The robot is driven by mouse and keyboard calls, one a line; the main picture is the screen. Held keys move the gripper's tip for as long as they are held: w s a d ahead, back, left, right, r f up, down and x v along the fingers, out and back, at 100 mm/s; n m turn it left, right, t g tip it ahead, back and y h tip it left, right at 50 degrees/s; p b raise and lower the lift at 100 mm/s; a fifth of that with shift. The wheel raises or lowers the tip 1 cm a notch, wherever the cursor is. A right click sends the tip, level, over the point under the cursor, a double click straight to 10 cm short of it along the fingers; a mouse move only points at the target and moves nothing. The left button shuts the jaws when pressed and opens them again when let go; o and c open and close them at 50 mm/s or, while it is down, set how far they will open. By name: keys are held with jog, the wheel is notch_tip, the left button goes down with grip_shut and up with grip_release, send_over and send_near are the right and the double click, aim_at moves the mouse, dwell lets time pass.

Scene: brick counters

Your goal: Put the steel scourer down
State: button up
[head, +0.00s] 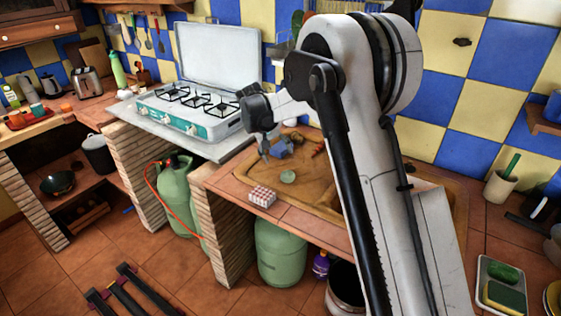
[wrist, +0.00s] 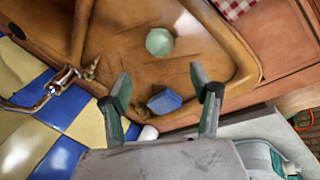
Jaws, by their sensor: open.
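My gripper (head: 264,148) is over the left end of the brown sink (head: 318,192). In the wrist view my gripper (wrist: 161,83) is open, its two fingers wide apart. A blue block-like thing (wrist: 164,101) lies in the sink and appears between the fingers, not gripped. It also shows beside my gripper in the head view (head: 280,150). A pale green round thing (wrist: 159,41) lies in the basin beyond the fingertips, and in the head view (head: 288,176) too. I cannot tell any thing here surely as the steel scourer.
A tap (wrist: 55,88) rises at the sink's wall side. A tray with a sponge (head: 503,296) is at the right.

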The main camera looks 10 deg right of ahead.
jog(key=s+d+r+t+y, duration=0.1)
jog(key=s+d+r, duration=0.1)
jog(key=s+r, duration=0.7)
jog(key=s+d+r+t+y, duration=0.1)
jog(key=s+d+r, duration=0.1)
jog(key=s+r, duration=0.75)
jog(key=s+f+t+y, duration=0.1)
jog(key=s+f, duration=0.1)
jog(key=s, duration=1)
jog(key=s+f+t, duration=0.2)
jog(key=s, duration=1.1)
jog(key=shift+s+d+f+m+y, duration=0.15)
jog(key=shift+s+f+m+y, duration=0.15)
jog(key=shift+f+y, duration=0.1)
jog(key=shift+f+b, duration=0.85)
